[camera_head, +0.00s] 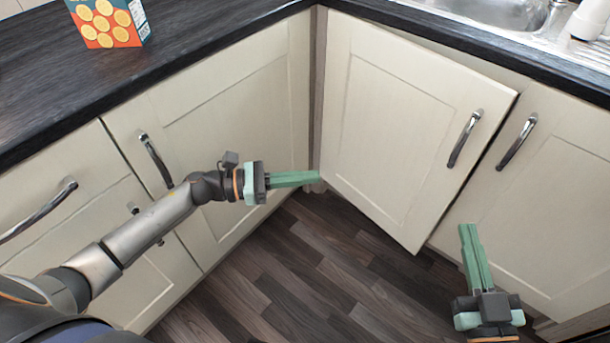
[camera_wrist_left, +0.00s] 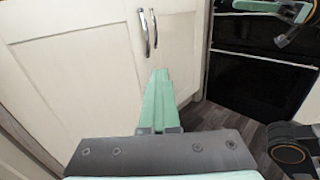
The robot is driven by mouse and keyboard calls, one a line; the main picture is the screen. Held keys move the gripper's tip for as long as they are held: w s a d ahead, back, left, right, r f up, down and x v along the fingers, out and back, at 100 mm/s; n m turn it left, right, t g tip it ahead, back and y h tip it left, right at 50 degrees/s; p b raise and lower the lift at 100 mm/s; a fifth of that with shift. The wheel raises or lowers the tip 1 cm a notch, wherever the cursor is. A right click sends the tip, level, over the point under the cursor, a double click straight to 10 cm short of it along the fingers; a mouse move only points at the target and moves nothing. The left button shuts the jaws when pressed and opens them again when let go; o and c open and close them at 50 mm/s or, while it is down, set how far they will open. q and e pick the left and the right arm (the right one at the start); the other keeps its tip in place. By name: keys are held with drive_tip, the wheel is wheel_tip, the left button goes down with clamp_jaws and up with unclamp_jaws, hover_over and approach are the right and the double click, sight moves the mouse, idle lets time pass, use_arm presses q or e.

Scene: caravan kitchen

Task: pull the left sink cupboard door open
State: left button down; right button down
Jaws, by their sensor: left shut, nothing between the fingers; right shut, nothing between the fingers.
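The left sink cupboard door (camera_head: 395,125) is cream with a recessed panel. It stands ajar, hinged at its left edge, its right edge swung out a little from the cabinet front. Its curved metal handle (camera_head: 465,138) is near that free edge, with nothing on it. My left gripper (camera_head: 316,177) is shut and empty, low in front of the inner corner, near the door's hinge side. Its green fingers (camera_wrist_left: 159,90) also show in the left wrist view. My right gripper (camera_head: 467,228) is shut and empty, below the handle, close to the door's lower free corner.
The right sink cupboard door (camera_head: 555,170) looks closed, with its own handle (camera_head: 517,142). Cream drawers and a cupboard (camera_head: 220,110) line the left side. A patterned box (camera_head: 107,22) is on the dark worktop (camera_head: 190,45). The wooden floor (camera_head: 330,260) between the cabinets is clear.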

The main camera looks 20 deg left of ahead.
use_arm(q)
drive_tip(key=c, duration=1)
unclamp_jaws()
drive_tip(key=shift+a, duration=0.1)
drive_tip(key=v, duration=1.2)
drive_tip(key=shift+a, duration=0.15)
drive_tip(key=shift+s, duration=0.1)
